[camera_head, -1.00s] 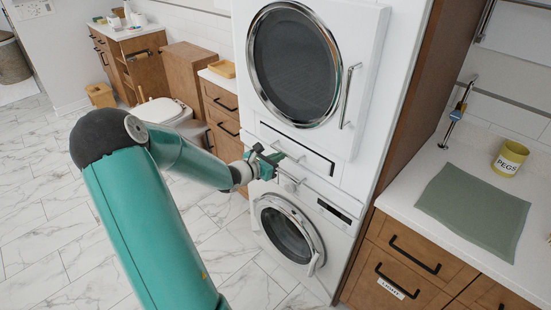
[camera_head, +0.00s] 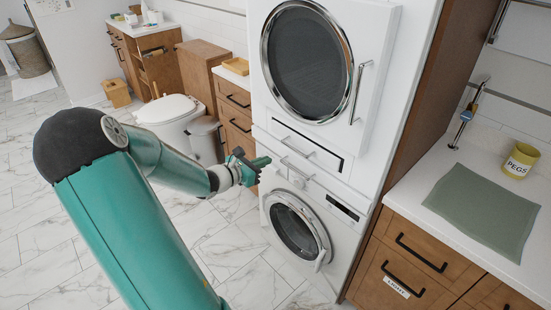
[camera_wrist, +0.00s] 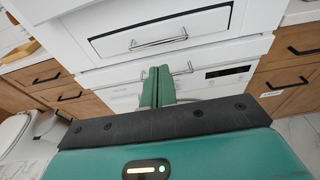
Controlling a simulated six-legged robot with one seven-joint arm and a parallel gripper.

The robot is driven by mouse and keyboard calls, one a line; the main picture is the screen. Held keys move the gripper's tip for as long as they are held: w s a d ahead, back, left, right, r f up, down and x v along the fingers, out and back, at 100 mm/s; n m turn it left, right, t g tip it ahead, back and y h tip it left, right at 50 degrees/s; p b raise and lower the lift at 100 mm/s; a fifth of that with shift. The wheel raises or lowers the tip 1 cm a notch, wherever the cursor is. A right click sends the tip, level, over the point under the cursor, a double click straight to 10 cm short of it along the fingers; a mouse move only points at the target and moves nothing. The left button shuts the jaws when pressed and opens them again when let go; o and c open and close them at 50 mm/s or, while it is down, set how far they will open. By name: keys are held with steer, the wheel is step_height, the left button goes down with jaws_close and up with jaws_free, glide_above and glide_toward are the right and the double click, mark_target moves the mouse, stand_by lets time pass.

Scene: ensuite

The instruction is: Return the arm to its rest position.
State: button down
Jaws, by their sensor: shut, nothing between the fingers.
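My gripper (camera_head: 262,162) is at the end of my green arm, in front of the white stacked laundry machines. Its two green fingers are together and empty; they also show in the wrist view (camera_wrist: 157,86). In the wrist view the fingers point at the lower machine's control panel (camera_wrist: 222,78), below a drawer with a metal handle (camera_wrist: 158,43). In the head view my arm is bent at its dark elbow, with the forearm reaching right toward the machines. I cannot tell the exact gap between fingertips and panel.
The upper machine (camera_head: 385,70) and lower machine's round door (camera_head: 297,228) stand close beyond my gripper. A counter on the right holds a green mat (camera_head: 482,208) and a yellow PEGS pot (camera_head: 520,160). A toilet (camera_head: 168,110) and bin (camera_head: 207,140) stand behind my arm.

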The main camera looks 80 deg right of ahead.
steer(key=shift+v, duration=1.45)
steer(key=w+a+r+m+t+y, duration=0.2)
steer(key=w+a+m+t+y, duration=0.15)
steer(key=w+a, duration=0.75)
steer(key=w+a+r+m+t+y, duration=0.25)
steer(key=w+a+m+t, duration=0.25)
steer(key=w+a, duration=0.65)
steer(key=a+r+t+y, duration=0.3)
steer(key=a+r, duration=0.1)
steer(key=a, duration=1.1)
steer(key=a+r+m+t+y, duration=0.1)
steer(key=a+r+t, duration=0.3)
steer(key=a, duration=1.1)
steer(key=shift+s+r+y, duration=0.5)
steer(key=shift+r+y, duration=0.35)
steer(key=shift+y, duration=0.05)
